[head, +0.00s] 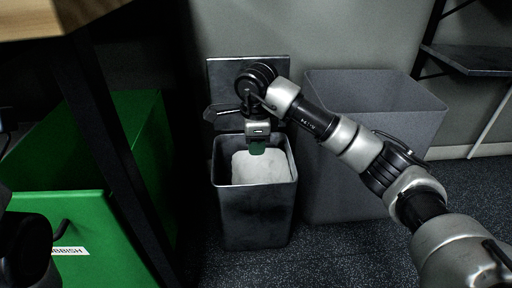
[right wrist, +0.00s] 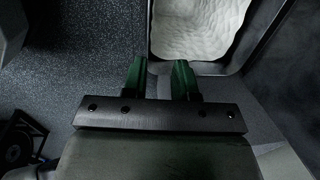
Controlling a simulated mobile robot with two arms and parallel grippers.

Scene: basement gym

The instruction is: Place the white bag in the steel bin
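The steel bin (head: 253,218) stands on the floor against the wall, with its lid raised behind it. The white bag (head: 262,168) lies inside the bin, below the rim; its lower part is hidden by the front wall. In the right wrist view the white bag (right wrist: 198,28) shows within the bin's rim (right wrist: 262,42). My right gripper (head: 257,150) points down over the bin above the bag. Its green fingers (right wrist: 160,72) are apart with nothing between them.
A large grey bin (head: 345,190) stands close on the right. A green bin (head: 75,215) labelled rubbish stands on the left, behind a dark table leg (head: 118,165). A wooden top (head: 40,18) juts in at upper left. Speckled floor is clear in front.

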